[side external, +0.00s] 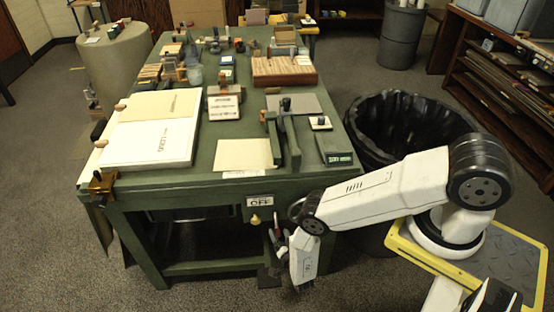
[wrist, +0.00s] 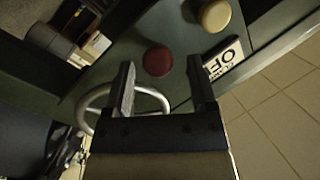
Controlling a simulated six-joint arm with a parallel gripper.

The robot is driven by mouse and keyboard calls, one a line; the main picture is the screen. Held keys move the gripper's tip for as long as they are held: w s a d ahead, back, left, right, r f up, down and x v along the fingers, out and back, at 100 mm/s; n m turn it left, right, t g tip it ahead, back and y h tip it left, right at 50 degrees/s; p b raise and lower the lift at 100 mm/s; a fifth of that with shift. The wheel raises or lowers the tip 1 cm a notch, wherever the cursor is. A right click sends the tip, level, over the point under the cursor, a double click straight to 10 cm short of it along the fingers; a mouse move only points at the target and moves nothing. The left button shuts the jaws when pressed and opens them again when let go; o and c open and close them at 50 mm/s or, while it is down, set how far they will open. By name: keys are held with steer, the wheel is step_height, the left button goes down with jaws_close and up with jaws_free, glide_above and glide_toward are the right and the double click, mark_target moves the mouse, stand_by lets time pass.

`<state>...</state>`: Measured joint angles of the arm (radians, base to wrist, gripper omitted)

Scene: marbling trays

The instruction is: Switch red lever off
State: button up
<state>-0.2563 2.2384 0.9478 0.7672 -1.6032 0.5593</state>
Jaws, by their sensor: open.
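The red lever shows in the wrist view as a round dark red knob (wrist: 158,61) on the green bench front. My gripper (wrist: 161,72) is open, with one finger on each side of the red knob in the picture. I cannot tell whether either finger touches it. In the side view my gripper (side external: 275,236) hangs low in front of the bench's front face, right of the OFF sign. An OFF sign (wrist: 228,58) is right of the red knob in the wrist view; it also shows in the side view (side external: 260,201). The lever's shaft is hidden.
A cream-yellow knob (wrist: 215,15) sits near the red one; it also shows in the side view (side external: 255,219). A curved metal handle (wrist: 157,97) passes behind my fingers. The green bench (side external: 205,186) has a crowded top. A black bin (side external: 350,122) stands at its right.

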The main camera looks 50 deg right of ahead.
mark_target(277, 226)
steer(key=shift+x, duration=1.55)
jaws_close()
stand_by(0.4)
